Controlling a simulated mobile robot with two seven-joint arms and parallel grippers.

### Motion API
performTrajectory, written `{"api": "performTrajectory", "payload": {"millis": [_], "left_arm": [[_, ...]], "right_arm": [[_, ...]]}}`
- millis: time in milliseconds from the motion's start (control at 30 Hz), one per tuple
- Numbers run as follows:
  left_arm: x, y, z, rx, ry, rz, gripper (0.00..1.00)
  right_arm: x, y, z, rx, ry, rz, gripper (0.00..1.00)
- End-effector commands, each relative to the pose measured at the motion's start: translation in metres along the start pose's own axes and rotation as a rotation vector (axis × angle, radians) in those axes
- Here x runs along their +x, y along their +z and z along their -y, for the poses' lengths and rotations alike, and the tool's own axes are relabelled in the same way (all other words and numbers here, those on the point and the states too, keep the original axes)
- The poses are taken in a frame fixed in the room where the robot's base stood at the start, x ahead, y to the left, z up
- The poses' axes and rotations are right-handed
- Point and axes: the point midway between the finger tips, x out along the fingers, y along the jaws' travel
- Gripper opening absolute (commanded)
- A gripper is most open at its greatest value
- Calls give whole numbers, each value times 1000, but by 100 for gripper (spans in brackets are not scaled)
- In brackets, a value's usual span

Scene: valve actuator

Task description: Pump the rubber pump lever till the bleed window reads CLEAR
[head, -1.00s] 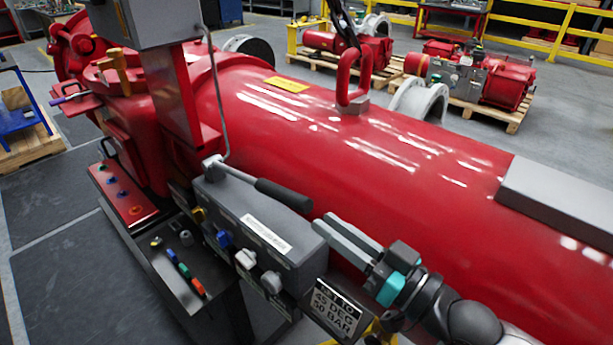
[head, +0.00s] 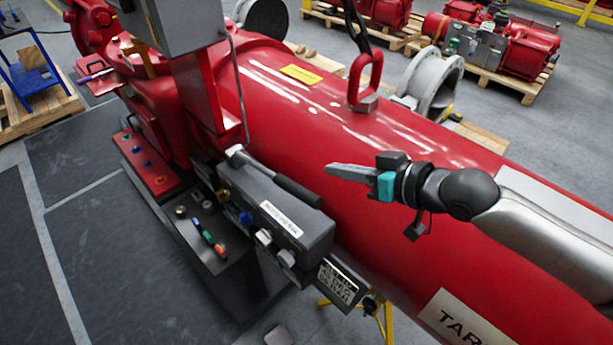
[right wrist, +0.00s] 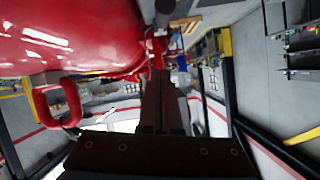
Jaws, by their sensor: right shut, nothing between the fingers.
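The pump lever (head: 297,189) has a black rubber grip. It slopes down to the right from its pivot, along the top of a grey pump box (head: 262,205). My right gripper (head: 330,169) is shut and empty. In the head view it appears above and right of the grip's end, in front of the red cylinder and apart from the lever. Its shut dark fingers show in the right wrist view (right wrist: 157,78), where I cannot make out the lever. I cannot make out the bleed window or its reading. My left gripper is not in view.
The long red cylinder (head: 400,150) with a red lifting eye (head: 366,80) fills the middle. A plate reading 45 DEG 50 BAR (head: 338,283) hangs at the box's right end. Knobs line the box's front. A tray of coloured items (head: 205,235) stands left of it.

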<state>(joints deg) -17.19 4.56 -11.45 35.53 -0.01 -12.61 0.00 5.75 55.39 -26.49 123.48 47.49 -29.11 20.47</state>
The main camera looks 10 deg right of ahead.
Motion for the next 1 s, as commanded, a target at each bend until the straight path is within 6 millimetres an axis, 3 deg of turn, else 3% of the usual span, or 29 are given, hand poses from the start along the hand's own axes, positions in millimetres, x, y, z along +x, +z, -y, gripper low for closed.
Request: {"api": "performTrajectory", "payload": {"millis": [533, 700, 1000], "left_arm": [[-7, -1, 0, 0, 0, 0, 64], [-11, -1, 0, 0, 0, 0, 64], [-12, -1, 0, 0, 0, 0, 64]], "right_arm": [[85, -2, 2, -1, -3, -3, 0], [90, 25, 2, 1, -1, 2, 0], [93, 38, 1, -3, 0, -2, 0]]}}
